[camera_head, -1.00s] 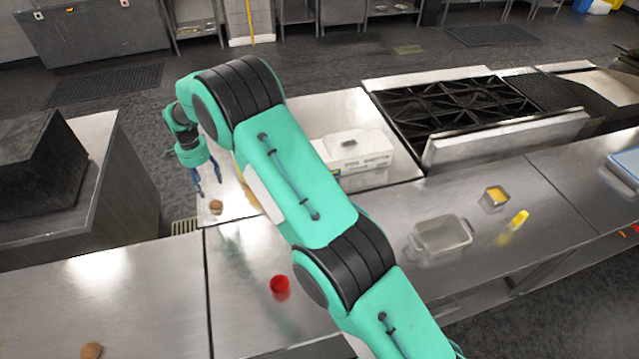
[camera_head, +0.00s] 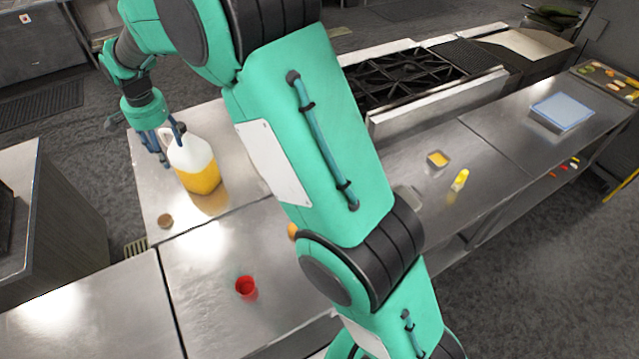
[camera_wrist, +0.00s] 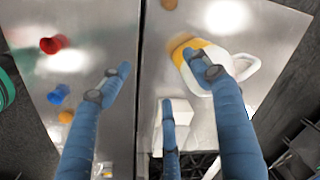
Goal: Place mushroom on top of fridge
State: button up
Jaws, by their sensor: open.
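A small round brown object (camera_head: 165,220), possibly the mushroom, rests on the steel counter in front of the juice jug. It also shows at the top edge of the wrist view (camera_wrist: 169,4). My gripper (camera_head: 168,148) is open and empty above the counter, beyond the brown object and close to the jug's upper left side. In the wrist view its blue fingers (camera_wrist: 160,76) are spread apart, with the right one overlapping the jug. I cannot identify a fridge in these views.
A jug with yellow liquid (camera_head: 198,165) stands near my gripper. A red cup (camera_head: 246,287) is on the nearer counter. The wrist view shows a blue cup (camera_wrist: 58,93) and a white box (camera_wrist: 178,118). A stove (camera_head: 405,80) is behind. The left front counter is clear.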

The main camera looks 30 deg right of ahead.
jog(key=s+d+r+n+t, duration=0.1)
jog(key=s+d+r+n, duration=0.1)
jog(key=s+d+r, duration=0.7)
jog(key=s+d+r+n+t, duration=0.1)
jog(key=s+d+r+n, duration=0.1)
jog(key=s+d+r, duration=0.8)
jog(key=s+d+f+n+t, duration=0.1)
jog(key=s+d+n, duration=0.1)
jog(key=s, duration=1.1)
jog(key=s+d+f+n+t, duration=0.1)
jog(key=s+d, duration=0.3)
jog(key=s, duration=1)
jog(key=shift+d+f+n, duration=0.3)
jog(key=shift+n, duration=0.1)
jog(key=shift+w, duration=0.1)
notch_tip(320, 180, down, 14)
jog(key=b, duration=1.4)
